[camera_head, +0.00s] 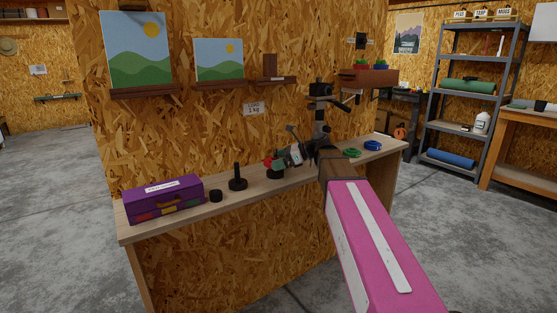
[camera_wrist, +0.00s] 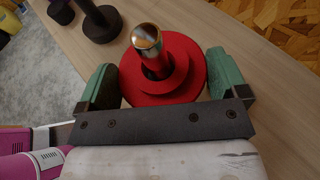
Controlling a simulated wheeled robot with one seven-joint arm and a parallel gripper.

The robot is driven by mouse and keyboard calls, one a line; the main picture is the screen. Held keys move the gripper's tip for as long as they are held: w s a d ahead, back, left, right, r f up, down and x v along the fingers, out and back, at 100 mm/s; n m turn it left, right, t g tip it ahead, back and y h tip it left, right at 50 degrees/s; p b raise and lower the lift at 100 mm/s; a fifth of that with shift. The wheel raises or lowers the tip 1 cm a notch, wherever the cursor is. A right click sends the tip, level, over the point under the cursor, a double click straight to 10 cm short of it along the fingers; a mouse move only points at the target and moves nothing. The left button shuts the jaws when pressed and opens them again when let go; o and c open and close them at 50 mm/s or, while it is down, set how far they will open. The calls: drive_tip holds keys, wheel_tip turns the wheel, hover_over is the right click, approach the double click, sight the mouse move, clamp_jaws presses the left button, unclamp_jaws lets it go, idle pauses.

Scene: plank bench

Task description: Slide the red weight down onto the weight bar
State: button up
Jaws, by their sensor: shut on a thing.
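The red weight (camera_wrist: 186,60) is a stepped round disc with a hole in its middle. The weight bar (camera_wrist: 147,38) has a shiny metal tip and stands up through that hole, so the weight is around the bar. My gripper (camera_wrist: 161,62) is shut on the red weight, one green finger on each side of its rim. In the head view the red weight (camera_head: 267,163) shows beside my gripper (camera_head: 277,162), above a dark round base (camera_head: 274,174). The arm hides much of this spot. Whether the weight touches the base is hidden.
To the left on the bench (camera_head: 222,213) stand a black post on a round base (camera_head: 238,182), a small black cylinder (camera_head: 216,196) and a purple box (camera_head: 165,199). Green (camera_head: 351,153) and blue (camera_head: 373,145) rings lie to the right. The wall rises behind.

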drive_tip(key=shift+f, duration=1.2)
drive_tip(key=o, duration=0.9)
drive_tip(key=v, duration=1)
drive_tip(key=shift+d+r, duration=0.15)
drive_tip(key=shift+d, duration=0.2)
